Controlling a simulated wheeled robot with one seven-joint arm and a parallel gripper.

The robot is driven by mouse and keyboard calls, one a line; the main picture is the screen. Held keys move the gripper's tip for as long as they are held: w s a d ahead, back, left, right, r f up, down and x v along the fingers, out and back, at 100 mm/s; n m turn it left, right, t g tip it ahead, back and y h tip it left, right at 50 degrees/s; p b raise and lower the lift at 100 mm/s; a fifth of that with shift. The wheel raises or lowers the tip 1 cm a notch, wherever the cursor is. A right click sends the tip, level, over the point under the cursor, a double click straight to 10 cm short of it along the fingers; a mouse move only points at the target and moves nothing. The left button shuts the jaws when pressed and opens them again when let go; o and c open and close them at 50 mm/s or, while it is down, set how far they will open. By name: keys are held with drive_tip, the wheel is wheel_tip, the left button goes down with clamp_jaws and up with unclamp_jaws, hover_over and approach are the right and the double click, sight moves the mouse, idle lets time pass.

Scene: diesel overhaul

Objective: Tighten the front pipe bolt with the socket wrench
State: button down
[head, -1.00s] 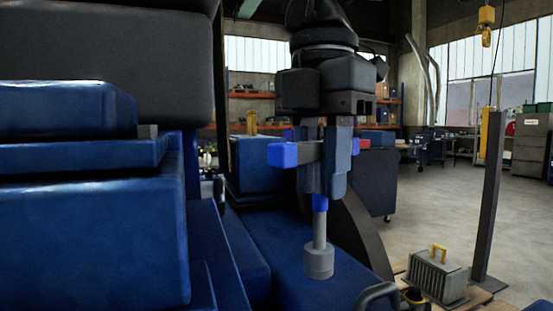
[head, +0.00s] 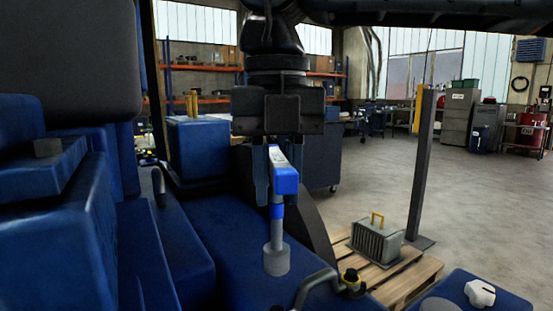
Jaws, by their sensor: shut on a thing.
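My gripper (head: 268,196) points down near the middle of the head view and is shut on the socket wrench (head: 276,259). The wrench has a blue handle, a blue collar and a grey shaft with a wide grey socket at its lower end. The socket hangs over the blue engine surface (head: 225,260); I cannot tell whether it touches anything. A bent grey pipe (head: 318,281) with a dark and yellow end fitting (head: 351,280) lies just right of and below the socket. I cannot make out the front pipe bolt.
Large blue engine blocks (head: 60,240) fill the left side. A dark curved part (head: 312,228) rises behind the wrench. On the right, a grey finned box with a yellow handle (head: 377,241) stands on a wooden pallet (head: 415,272) beside a dark post (head: 422,165). Open floor lies beyond.

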sight(277, 247)
drive_tip(key=n+p, duration=0.1)
drive_tip(key=n, duration=0.4)
drive_tip(key=shift+f+p, duration=0.2)
drive_tip(key=shift+p, duration=0.2)
drive_tip(key=n, duration=0.2)
drive_tip(key=n+p, duration=0.1)
drive_tip(key=n, duration=0.2)
drive_tip(key=shift+f+n+p, duration=0.3)
drive_tip(key=shift+f, duration=0.1)
drive_tip(key=n, duration=0.3)
drive_tip(key=shift+f+n, duration=0.3)
drive_tip(key=shift+f, duration=0.05)
drive_tip(key=n, duration=0.5)
drive_tip(key=shift+f+b, duration=0.35)
drive_tip(key=n, duration=0.3)
drive_tip(key=shift+f, duration=0.2)
wheel_tip(277, 247, down, 3)
drive_tip(key=b, duration=0.2)
drive_tip(key=shift+f+n+b, duration=0.15)
drive_tip(key=shift+n+b, duration=0.15)
